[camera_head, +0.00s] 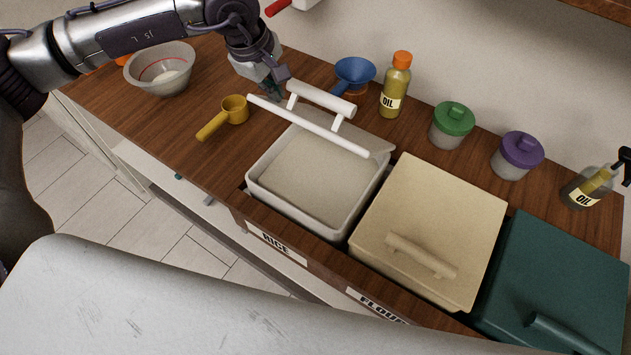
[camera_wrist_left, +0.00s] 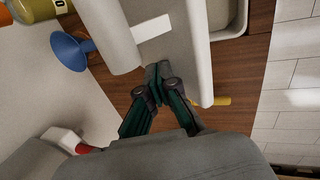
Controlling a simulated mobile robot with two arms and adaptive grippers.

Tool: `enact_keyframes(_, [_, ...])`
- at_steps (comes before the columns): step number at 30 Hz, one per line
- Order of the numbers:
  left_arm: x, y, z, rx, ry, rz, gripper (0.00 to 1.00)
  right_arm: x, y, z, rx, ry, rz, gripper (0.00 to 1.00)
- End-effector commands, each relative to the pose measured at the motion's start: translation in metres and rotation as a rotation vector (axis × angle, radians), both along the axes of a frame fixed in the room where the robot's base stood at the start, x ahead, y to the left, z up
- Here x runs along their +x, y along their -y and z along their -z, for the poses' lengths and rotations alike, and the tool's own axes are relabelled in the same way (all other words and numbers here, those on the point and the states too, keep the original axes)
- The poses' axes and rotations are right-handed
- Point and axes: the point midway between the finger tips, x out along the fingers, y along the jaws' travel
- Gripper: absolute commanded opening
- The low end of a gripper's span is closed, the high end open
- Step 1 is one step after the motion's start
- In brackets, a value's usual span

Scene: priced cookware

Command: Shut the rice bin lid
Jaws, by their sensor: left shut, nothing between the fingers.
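The white rice bin (camera_head: 262,190) is set in the counter with its label on the front, and pale rice shows inside. Its lid (camera_head: 310,126) is open, raised at the back of the bin and seen nearly edge-on. The lid's white bar handle (camera_head: 322,99) faces the wall. My left gripper (camera_head: 274,92) is shut and empty, beside the left end of the raised lid and handle. In the left wrist view, the shut fingertips (camera_wrist_left: 160,78) are close to the lid (camera_wrist_left: 184,45) and handle (camera_wrist_left: 103,30); I cannot tell whether they touch. My right gripper is not in view.
The cream flour bin (camera_head: 440,205) and a teal bin (camera_head: 560,275) are closed on the right. A yellow scoop (camera_head: 225,116) and grey bowl (camera_head: 160,72) are left. A blue funnel (camera_head: 354,76), oil bottle (camera_head: 396,88) and green-lidded jar (camera_head: 452,124) stand behind.

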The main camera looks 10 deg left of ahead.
Motion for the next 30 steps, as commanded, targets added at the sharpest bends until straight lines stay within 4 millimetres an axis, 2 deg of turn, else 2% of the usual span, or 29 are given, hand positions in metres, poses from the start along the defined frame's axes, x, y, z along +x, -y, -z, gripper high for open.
enact_keyframes(1, [-0.002, -0.001, 0.006, 0.0, -0.001, -0.001, 0.0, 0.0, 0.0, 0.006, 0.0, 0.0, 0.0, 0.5])
enact_keyframes(13, [-0.018, -0.007, 0.02, 0.002, -0.002, 0.0, 0.0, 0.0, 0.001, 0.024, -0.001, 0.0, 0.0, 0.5])
enact_keyframes(25, [-0.02, -0.007, 0.019, 0.002, -0.002, 0.0, 0.0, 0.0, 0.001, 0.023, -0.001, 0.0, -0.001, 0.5])
enact_keyframes(30, [-0.027, -0.01, 0.01, 0.0, -0.001, -0.001, 0.0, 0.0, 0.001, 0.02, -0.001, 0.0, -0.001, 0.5])
